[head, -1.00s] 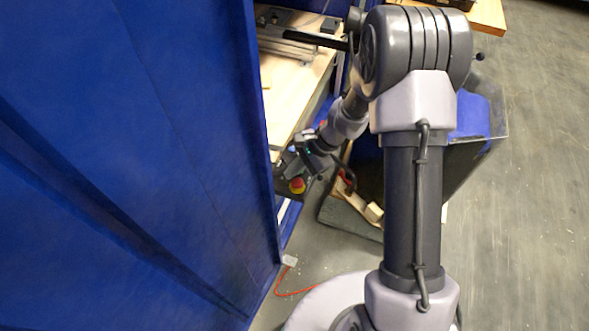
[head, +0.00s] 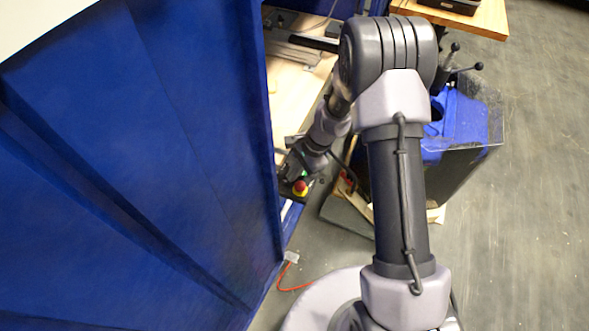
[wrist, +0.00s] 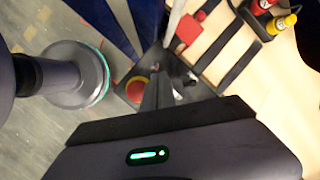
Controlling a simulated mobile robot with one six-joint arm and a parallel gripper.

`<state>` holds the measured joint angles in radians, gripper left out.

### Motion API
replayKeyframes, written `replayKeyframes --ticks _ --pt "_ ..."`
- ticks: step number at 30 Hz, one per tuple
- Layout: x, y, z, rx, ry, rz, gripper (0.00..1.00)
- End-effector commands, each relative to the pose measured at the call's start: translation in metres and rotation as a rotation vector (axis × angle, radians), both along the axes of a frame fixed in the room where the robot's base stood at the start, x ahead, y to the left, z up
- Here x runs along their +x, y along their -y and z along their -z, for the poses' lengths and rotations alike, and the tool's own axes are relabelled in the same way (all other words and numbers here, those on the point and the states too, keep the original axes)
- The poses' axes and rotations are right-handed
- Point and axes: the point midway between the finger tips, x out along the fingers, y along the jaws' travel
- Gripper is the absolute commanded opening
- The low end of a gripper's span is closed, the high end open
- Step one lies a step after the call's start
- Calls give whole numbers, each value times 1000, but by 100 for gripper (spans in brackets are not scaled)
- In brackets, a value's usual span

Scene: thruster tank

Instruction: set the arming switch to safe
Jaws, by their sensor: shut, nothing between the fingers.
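A dark control box (wrist: 128,102) with a red mushroom button (wrist: 137,88) on a yellow collar sits low beside the wooden bench; the button also shows in the head view (head: 300,188). I cannot pick out the arming switch for certain; small dark and pale parts right of the fingers are blurred and partly hidden. My gripper (wrist: 158,88) is shut and empty, its fingers pointing at the box just right of the button in the wrist view. In the head view my gripper (head: 297,168) is close above the button, and contact cannot be told.
The wooden bench (head: 290,95) carries dark strips and, in the wrist view, a red bottle (wrist: 262,5) and a yellow bottle (wrist: 281,24). An orange cable (head: 284,278) lies on the floor.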

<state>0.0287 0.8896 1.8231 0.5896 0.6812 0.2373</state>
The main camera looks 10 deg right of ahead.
Motion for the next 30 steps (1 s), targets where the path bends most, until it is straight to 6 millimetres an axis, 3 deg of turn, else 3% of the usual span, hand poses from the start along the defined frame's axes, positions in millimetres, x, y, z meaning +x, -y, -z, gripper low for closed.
replayKeyframes --ticks 15,30 --pt "5 -11 -10 -188 -109 -5 0" --pt "9 -16 -7 -185 -108 0 0"
